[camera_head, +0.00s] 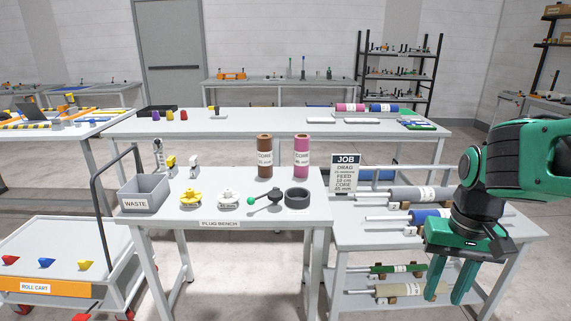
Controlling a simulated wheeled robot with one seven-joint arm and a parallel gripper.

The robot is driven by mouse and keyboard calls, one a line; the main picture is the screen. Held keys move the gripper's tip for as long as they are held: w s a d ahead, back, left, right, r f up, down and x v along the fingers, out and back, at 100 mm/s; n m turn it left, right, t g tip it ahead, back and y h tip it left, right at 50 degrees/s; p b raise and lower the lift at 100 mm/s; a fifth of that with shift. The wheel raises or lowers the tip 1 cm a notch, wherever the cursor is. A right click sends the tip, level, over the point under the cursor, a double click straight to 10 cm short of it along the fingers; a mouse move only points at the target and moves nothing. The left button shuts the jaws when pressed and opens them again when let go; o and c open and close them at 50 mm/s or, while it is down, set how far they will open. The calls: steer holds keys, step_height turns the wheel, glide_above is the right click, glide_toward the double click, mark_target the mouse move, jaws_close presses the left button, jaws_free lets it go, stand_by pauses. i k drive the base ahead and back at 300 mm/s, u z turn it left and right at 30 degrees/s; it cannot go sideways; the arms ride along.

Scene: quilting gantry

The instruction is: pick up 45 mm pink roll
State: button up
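A pink roll (302,151) with a white label stands upright on the plug bench; its label reads like "CORE", but the size is too small to tell. Another pink roll (350,107) with a white label lies on its side on the long table behind. I cannot tell which one is 45 mm. My gripper (446,299) points down at the right, in front of the roll rack table, with a gap between its fingers and nothing visible between them. It is well to the right of both pink rolls.
A brown core (264,156) stands left of the upright pink roll. A dark ring (297,198), green-knobbed tool (265,199) and yellow part (190,198) are in front. The job sign (345,172) stands right, by rolls on rods. A waste bin (144,193) sits left.

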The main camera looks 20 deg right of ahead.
mark_target(302, 142)
steer(key=z, duration=2.1)
steer(key=i, duration=1)
steer(key=u, duration=2.1)
steer(key=i, duration=0.15)
steer(key=z, duration=0.05)
